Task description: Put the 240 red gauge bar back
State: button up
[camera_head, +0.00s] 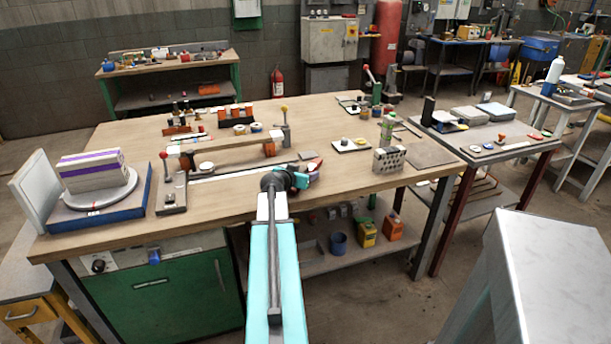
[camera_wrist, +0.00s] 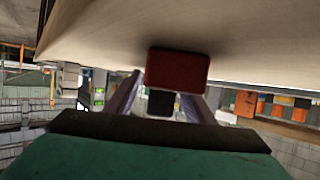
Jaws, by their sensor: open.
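A red block, probably the 240 red gauge bar (camera_wrist: 178,70), shows end-on in the wrist view, against the wooden workbench top. No number is readable on it. A small red piece (camera_head: 316,162) lies by my gripper in the head view; it may be the same bar. My gripper (camera_head: 303,179) is low over the front middle of the bench, partly hidden by my arm. In the wrist view my gripper (camera_wrist: 164,98) has its two fingers apart, with the red block ahead of them. I cannot tell whether they touch it.
A long wooden-topped fixture with orange ends (camera_head: 222,145) stands left of my gripper. Orange blocks (camera_head: 237,113) stand behind it. A perforated metal block (camera_head: 388,159) and a green bottle (camera_head: 387,128) stand to the right. A turntable with a striped block (camera_head: 92,172) is far left.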

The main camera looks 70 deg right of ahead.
dwell(0.4)
grip_shut()
jog(key=shift+r, duration=0.15)
jog(key=shift+r+b, duration=0.3)
jog(key=shift+r, duration=1.25)
jog(key=s+a, duration=0.2)
jog(key=s+a+b, duration=0.1)
jog(key=s+a, duration=0.1)
jog(key=a, duration=0.1)
jog(key=s+a+r, duration=0.1)
jog(key=s+a, duration=0.2)
jog(key=shift+a, duration=0.2)
jog(key=b, duration=0.2)
jog(key=shift+d+f+b, duration=0.1)
jog(key=shift+d+b, duration=0.1)
jog(key=shift+b, duration=0.15)
jog(key=b, duration=0.5)
jog(key=shift+s+b, duration=0.3)
jog(key=shift+b, duration=0.1)
jog(key=b, duration=0.5)
jog(key=shift+s+a, duration=0.2)
jog(key=shift+a, duration=0.15)
jog(key=a+b, duration=0.1)
jog(key=b, duration=0.4)
jog(key=shift+s, duration=0.2)
